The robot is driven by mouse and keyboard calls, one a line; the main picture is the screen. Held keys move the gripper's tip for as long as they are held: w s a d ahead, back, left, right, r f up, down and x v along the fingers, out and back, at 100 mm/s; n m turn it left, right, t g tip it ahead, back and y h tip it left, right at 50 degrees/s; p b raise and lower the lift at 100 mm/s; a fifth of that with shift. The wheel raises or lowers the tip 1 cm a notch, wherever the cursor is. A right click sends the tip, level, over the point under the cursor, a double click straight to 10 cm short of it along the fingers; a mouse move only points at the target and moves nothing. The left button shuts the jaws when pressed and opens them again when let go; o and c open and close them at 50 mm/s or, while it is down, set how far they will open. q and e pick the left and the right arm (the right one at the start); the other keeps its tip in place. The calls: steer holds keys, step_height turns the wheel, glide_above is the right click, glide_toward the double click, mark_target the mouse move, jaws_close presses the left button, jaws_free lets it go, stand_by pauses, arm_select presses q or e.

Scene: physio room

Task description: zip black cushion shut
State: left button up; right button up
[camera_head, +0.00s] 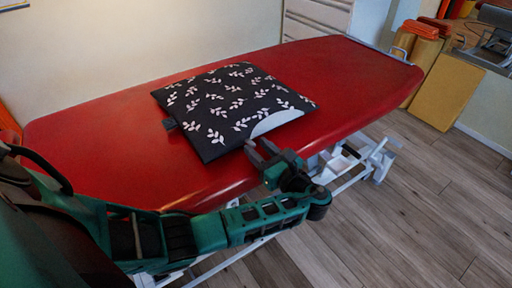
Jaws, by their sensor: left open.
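A black cushion (222,95) with a white leaf pattern lies flat on the red treatment table. A pale, curved patch (277,122) shows along its near right edge; I cannot tell whether it is the open zip side or an inner lining. My left gripper (260,150) is open and empty at the cushion's near edge, just below the pale patch. I cannot tell whether its fingertips touch the cushion. My right gripper is not in view.
The red table (350,75) has free room right of the cushion and at its left end. Its white frame (345,165) stands below on the wooden floor (430,200). White drawers (315,18) stand behind; rolled orange items (420,30) are at the back right.

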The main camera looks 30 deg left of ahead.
arm_select(q)
steer(key=shift+x, duration=0.85)
steer(key=shift+c, duration=0.2)
jaws_close()
